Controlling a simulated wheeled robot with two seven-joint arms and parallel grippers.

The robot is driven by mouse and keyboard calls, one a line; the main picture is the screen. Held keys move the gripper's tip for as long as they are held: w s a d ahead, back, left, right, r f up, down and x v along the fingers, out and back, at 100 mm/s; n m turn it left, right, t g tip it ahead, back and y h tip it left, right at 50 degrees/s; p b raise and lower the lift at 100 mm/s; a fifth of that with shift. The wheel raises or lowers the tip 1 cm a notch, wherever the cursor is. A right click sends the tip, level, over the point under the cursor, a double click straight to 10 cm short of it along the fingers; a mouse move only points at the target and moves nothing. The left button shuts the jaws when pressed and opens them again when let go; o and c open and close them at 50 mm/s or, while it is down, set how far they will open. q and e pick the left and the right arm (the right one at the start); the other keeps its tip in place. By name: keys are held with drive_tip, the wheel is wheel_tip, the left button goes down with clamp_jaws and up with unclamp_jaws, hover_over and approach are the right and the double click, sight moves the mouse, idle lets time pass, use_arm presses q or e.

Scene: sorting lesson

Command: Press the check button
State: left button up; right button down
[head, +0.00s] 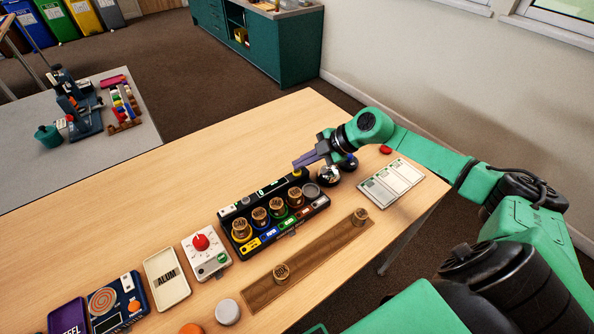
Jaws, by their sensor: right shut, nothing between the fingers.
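My right gripper (302,162) is shut and empty, its fingers pointing left over the far right end of a black sorting tray (318,208). A small yellow button-like part (297,174) shows at the tray's back edge, just below the fingertips. I cannot tell whether they touch. No label naming a check button is readable. Several wooden cylinders with dark markings stand in a row in the tray's slots, with coloured labels in front. A grey round piece (311,191) sits at the right end. My left gripper is not in view.
A silver dome (327,175) stands under my right wrist, and a white card (391,183) lies to its right. A wooden strip (318,256) with two cylinders lies in front of the tray. A white box with a red knob (201,243) is left.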

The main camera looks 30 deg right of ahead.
drive_tip(key=shift+f, duration=0.65)
idle(0.8)
drive_tip(key=shift+r, duration=0.1)
drive_tip(key=shift+r+p, duration=0.8)
drive_tip(key=shift+p, duration=0.1)
wheel_tip(320, 180, up, 5)
drive_tip(key=p, duration=0.5)
idle(0.4)
